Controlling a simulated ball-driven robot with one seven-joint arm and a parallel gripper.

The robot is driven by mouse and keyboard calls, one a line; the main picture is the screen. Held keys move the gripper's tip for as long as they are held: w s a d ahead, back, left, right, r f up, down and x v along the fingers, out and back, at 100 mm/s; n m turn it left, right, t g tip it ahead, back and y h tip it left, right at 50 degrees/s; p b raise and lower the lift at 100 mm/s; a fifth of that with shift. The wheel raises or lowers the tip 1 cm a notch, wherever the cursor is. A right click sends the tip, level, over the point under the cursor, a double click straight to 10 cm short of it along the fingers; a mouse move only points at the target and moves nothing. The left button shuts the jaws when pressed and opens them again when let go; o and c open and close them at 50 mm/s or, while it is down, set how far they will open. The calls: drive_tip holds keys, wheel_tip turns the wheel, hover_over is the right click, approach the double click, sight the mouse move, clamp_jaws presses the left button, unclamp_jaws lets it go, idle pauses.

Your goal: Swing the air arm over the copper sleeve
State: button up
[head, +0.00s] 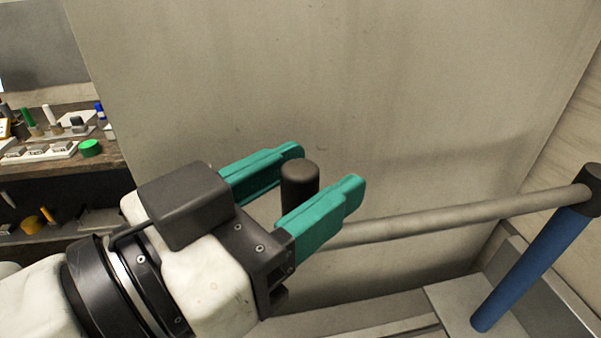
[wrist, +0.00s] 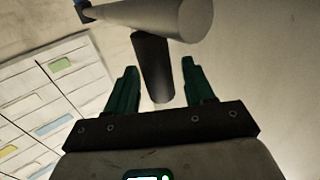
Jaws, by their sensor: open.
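The air arm is a long grey rod (head: 430,222) running from a black joint (head: 588,190) on a blue post (head: 525,270) at the right of the head view. A dark rounded handle (head: 300,185) stands out at its left end. My gripper (head: 325,168) is open, with one teal finger on each side of the handle. In the wrist view the handle (wrist: 152,68) lies between the fingers with a gap on both sides, and the rod's end (wrist: 185,20) is just beyond it. I see no copper sleeve in either view.
A wooden shelf (head: 60,160) with bottles, small boxes and a green cap (head: 90,148) is at the left of the head view. A plain grey panel (head: 330,80) stands behind the rod. A pale panel with coloured labels (wrist: 50,100) shows in the wrist view.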

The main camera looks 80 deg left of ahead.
drive_tip(key=shift+c, duration=0.3)
clamp_jaws()
idle(0.3)
